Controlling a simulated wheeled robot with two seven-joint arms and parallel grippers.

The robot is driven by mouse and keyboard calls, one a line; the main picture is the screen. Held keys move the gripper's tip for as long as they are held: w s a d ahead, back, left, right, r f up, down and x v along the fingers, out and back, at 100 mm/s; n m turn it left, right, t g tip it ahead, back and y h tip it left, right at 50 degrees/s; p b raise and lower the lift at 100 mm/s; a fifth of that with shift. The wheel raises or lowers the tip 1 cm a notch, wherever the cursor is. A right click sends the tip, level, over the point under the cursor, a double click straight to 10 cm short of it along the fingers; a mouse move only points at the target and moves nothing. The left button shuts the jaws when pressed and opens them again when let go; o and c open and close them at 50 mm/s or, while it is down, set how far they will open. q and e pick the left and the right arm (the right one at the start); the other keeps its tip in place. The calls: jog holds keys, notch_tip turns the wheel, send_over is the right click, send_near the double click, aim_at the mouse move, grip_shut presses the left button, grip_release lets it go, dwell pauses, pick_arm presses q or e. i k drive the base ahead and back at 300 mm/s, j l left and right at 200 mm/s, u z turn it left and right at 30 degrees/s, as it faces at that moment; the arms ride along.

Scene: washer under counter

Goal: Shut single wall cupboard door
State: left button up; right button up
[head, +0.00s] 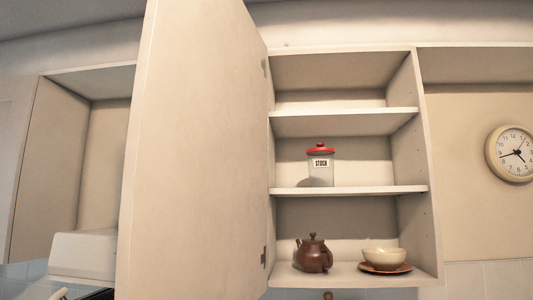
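The cupboard door (195,150) is a tall cream panel, hinged on the left side of the wall cupboard (343,122). It stands wide open and swings out toward me, filling the left-middle of the head view. Two dark hinges show along its right edge. The cupboard's shelves are exposed. Neither of my grippers shows in the head view.
Inside the cupboard stand a jar with a red lid (320,168), a brown teapot (313,255) and a bowl (384,256) on an orange saucer (385,268). A round clock (511,153) hangs on the right wall. A white hood-like box (82,255) is at lower left.

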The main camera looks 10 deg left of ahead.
aim_at(192, 224)
jog(key=i+j+z, duration=0.1)
jog(key=j+z, duration=0.25)
jog(key=j, duration=0.35)
jog(key=j+z, duration=0.4)
jog(key=j, duration=1.05)
